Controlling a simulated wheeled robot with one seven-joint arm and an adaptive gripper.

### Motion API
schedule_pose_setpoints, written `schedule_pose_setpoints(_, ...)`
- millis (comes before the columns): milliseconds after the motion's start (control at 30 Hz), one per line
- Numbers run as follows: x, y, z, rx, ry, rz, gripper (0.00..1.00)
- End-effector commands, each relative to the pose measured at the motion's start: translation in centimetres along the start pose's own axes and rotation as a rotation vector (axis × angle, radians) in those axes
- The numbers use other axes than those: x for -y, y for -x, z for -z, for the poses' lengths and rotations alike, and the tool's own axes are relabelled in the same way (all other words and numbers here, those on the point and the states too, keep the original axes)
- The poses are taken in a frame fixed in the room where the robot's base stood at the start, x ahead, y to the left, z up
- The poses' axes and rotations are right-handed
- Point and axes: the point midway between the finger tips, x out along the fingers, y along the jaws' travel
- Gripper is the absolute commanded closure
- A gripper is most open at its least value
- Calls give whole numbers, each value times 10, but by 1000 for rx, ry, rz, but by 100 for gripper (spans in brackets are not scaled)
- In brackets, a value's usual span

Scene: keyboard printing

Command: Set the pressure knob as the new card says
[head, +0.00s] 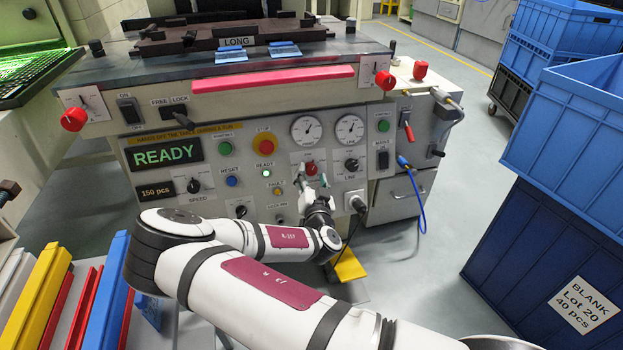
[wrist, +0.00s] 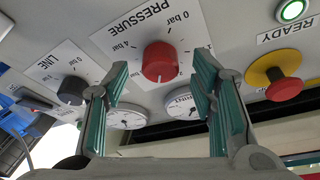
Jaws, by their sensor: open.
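The red pressure knob (head: 311,168) sits on the front panel, below the two gauges. In the wrist view the knob (wrist: 159,60) shows upside down on its white PRESSURE scale plate (wrist: 118,38), with a small white mark near its lower edge. The exact setting cannot be told. My gripper (wrist: 161,72) is open, with one green-padded finger on each side of the knob in the picture. Contact with the knob is not visible. In the head view my gripper (head: 313,182) is in front of the knob. No card with a readable pressure shows.
The black LINE knob (wrist: 72,90) and the red stop button on its yellow base (wrist: 284,83) flank the pressure knob. Gauges (head: 307,129) sit above it in the head view. The display (head: 164,155) reads READY. Blue crates (head: 570,130) stand at right.

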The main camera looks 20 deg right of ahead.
Motion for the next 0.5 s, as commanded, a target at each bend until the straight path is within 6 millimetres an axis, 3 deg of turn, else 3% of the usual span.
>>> schedule_pose_setpoints(133,0,-10,0,1,1,1,48)
schedule_pose_setpoints(433,0,-12,0,1,1,0,48)
schedule_pose_setpoints(467,0,-12,0,1,1,0,51)
schedule_pose_setpoints(500,0,-12,0,1,1,0,60)
